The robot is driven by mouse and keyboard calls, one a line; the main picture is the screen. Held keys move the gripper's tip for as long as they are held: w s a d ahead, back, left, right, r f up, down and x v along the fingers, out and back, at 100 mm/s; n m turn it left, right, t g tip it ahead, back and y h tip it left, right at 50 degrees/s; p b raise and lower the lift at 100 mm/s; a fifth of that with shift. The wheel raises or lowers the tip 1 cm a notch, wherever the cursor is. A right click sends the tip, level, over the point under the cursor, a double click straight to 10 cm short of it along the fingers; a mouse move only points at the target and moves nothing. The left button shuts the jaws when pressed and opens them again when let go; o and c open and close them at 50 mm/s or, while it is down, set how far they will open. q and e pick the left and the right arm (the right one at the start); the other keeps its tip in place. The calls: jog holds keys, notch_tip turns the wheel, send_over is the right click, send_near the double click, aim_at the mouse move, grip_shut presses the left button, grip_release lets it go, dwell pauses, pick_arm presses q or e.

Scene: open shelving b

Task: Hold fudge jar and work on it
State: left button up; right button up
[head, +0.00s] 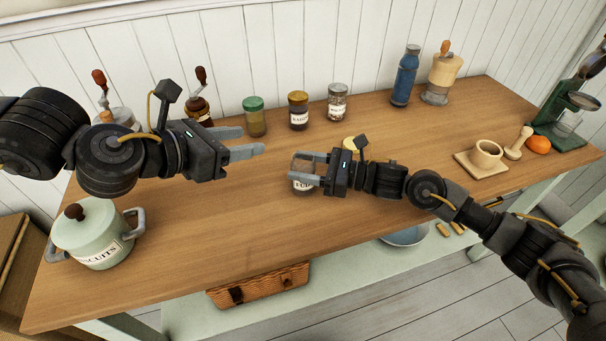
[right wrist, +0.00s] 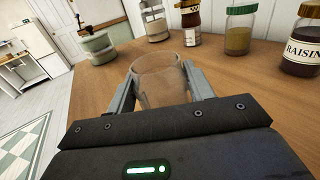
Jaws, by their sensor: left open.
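The fudge jar (head: 303,186) is a clear glass jar with a white, partly hidden label, standing near the middle of the wooden worktop. No lid shows on it. In the right wrist view the jar (right wrist: 160,78) sits between both fingers, which touch its sides. My right gripper (head: 306,169) is shut on it from the right. A yellow round piece (head: 350,143), perhaps a lid, lies behind my right gripper, partly hidden. My left gripper (head: 254,142) is open and empty above the worktop, left of the jar, its fingers pointing right.
A green-lidded jar (head: 255,116), raisin jar (head: 298,111) and another labelled jar (head: 337,103) stand behind. A biscuits pot (head: 97,233) is at front left. A blue bottle (head: 405,76), wooden mill (head: 441,75) and mortar (head: 486,154) are rightward. The front middle worktop is clear.

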jog(key=o, duration=0.5)
jog(key=v, duration=1.2)
